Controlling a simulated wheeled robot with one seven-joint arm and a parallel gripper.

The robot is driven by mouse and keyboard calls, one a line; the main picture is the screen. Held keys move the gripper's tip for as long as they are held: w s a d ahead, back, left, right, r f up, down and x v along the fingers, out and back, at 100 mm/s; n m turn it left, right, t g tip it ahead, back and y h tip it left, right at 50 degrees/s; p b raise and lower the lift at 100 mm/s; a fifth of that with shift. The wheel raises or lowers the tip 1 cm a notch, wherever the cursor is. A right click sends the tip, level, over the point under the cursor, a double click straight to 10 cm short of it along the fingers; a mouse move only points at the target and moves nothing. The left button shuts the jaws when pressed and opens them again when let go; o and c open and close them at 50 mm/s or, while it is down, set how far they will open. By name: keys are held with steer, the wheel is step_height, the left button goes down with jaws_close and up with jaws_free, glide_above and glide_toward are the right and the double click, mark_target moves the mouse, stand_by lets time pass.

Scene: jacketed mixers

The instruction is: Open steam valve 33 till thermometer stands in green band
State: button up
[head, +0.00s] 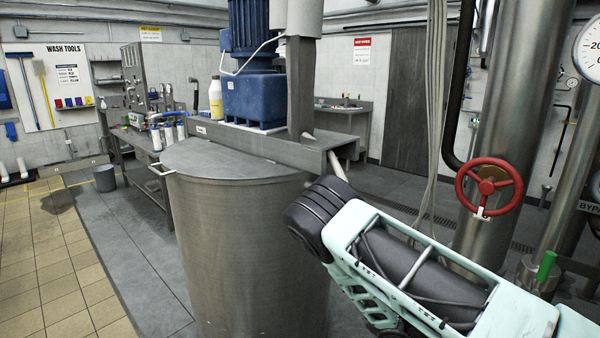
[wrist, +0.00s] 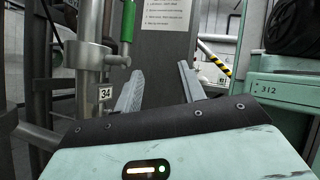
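In the wrist view my gripper (wrist: 160,78) has its two grey fingers spread apart, with nothing between them. A tag reading 34 (wrist: 105,94) is on pipework left of the fingers. A green lever handle (wrist: 127,20) stands upright above that tag. In the head view a green handle (head: 547,265) sits low at the right, and a red handwheel (head: 489,186) is on the wide steel pipe. A round white dial (head: 588,50) is cut off by the right edge; its needle and any green band cannot be made out. I see no tag reading 33.
A large lidded steel vessel (head: 240,240) with a blue motor (head: 254,98) above it stands mid-view. A BYPASS tag (head: 589,207) is at the right edge. Grey cables (head: 434,110) hang beside the wide pipe (head: 505,110). Tiled floor (head: 60,270) is clear at left.

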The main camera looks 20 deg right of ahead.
steer(key=s+a+f+m+t+y, duration=0.1)
steer(key=s+a+t+y, duration=0.1)
steer(key=a+t+y, duration=0.45)
steer(key=s+a+f+m+t+y, duration=0.15)
steer(key=a+y, duration=0.25)
steer(key=a, duration=0.5)
steer(key=s+a+r+m+t+y, duration=0.1)
steer(key=a+r+t+y, duration=0.3)
steer(key=a, duration=0.4)
steer(key=s+a+r+m+t+y, duration=0.1)
steer(key=a+r+m+t+y, duration=0.1)
steer(key=a, duration=0.7)
step_height(320, 180, up, 3)
steer(key=t+y+b, duration=0.1)
steer(key=t, duration=0.1)
steer(key=shift+s+t+y, duration=0.3)
steer(key=shift+s+y, duration=0.05)
